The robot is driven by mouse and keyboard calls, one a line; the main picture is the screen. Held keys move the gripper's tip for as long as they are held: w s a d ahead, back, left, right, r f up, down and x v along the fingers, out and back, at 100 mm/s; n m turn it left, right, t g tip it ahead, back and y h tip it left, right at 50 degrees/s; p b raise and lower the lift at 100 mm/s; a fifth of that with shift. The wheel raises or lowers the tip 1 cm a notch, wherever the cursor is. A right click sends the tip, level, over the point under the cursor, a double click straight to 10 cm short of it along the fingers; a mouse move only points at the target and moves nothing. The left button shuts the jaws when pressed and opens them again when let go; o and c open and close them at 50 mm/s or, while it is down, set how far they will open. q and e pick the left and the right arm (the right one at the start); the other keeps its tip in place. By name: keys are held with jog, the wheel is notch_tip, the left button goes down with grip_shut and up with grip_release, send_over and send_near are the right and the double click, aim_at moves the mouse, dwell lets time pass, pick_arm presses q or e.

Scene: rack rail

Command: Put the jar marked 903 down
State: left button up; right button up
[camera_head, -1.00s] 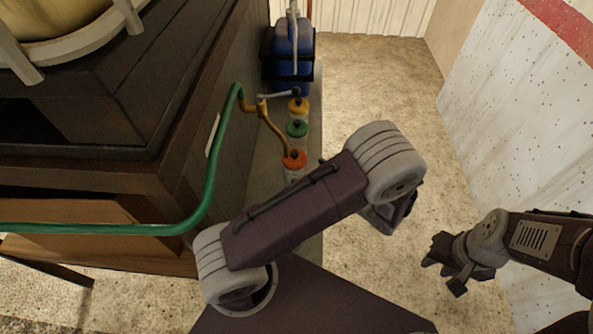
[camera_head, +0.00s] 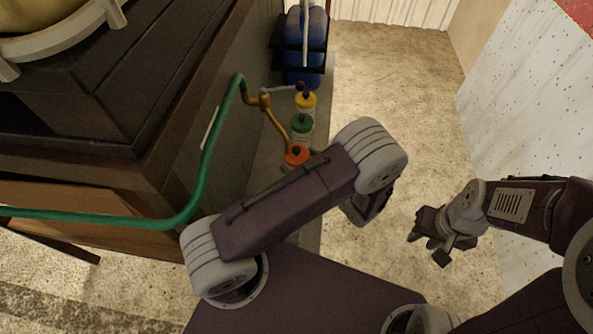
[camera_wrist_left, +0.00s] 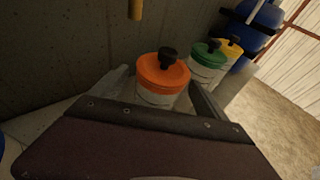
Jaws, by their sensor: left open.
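A jar with an orange lid and black knob (camera_head: 297,156) stands in a row on a grey ledge (camera_head: 268,170) beside the dark cabinet. A green-lidded jar (camera_head: 302,124) and a yellow-lidded jar (camera_head: 306,101) stand behind it. No number is readable on any jar. In the left wrist view my left gripper (camera_wrist_left: 160,88) is open, with its fingers on either side of the orange-lidded jar (camera_wrist_left: 160,80); whether they touch it I cannot tell. My forearm hides most of that gripper in the head view. My right gripper (camera_head: 428,248) is open and empty over the floor.
A green pipe (camera_head: 207,150) bends along the cabinet (camera_head: 165,120), with a brass fitting (camera_head: 264,101) and thin pipe close to the jars. Blue containers (camera_head: 304,45) stand at the ledge's far end. Open floor (camera_head: 385,75) lies to the right, up to a speckled wall.

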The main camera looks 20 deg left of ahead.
pick_arm(q)
jog(key=shift+x, duration=1.25)
jog(key=shift+d, duration=0.15)
jog(key=c, duration=0.3)
grip_shut()
